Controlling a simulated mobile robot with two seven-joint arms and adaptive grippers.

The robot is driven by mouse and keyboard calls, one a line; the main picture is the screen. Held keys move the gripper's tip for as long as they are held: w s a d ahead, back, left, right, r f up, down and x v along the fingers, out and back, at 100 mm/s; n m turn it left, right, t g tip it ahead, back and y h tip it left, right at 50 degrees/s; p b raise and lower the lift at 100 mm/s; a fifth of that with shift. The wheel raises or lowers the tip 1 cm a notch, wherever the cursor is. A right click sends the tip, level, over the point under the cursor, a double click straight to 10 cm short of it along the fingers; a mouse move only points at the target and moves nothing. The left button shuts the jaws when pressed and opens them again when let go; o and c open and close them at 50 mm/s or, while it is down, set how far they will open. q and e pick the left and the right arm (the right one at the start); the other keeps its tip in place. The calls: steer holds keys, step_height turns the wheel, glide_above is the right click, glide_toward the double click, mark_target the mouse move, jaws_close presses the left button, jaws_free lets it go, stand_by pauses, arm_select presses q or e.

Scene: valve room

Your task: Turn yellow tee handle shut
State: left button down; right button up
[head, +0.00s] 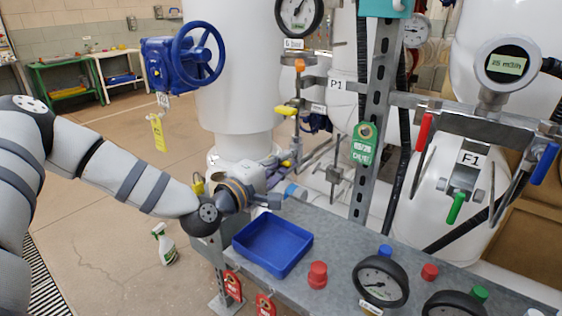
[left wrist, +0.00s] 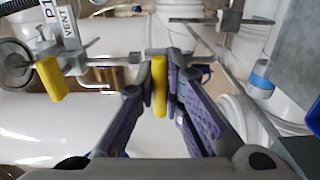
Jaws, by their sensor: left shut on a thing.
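A yellow handle (left wrist: 160,86) sits between the fingertips of my left gripper (left wrist: 161,80) in the left wrist view, and the fingers are shut on it. In the head view the left gripper (head: 277,177) reaches in from the left, and a little yellow of the handle (head: 285,163) shows at its tips. The handle's stem and valve body are mostly hidden by the fingers. A second yellow handle (head: 287,110) is higher on the pipework; it also shows at the left of the left wrist view (left wrist: 51,78), beside a VENT label. My right gripper is not in view.
A grey bench carries a blue tray (head: 272,245), a red knob (head: 317,275) and gauges (head: 380,282). A slotted metal post (head: 378,120) stands right of the pipework. A blue handwheel valve (head: 185,57) is at the upper left. A spray bottle (head: 163,245) stands on the floor.

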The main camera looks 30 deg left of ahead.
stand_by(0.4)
arm_select(q)
steer(key=c, duration=1.7)
jaws_free()
steer(key=s, duration=0.8)
steer(key=s+a, duration=0.1)
steer(key=s, duration=0.3)
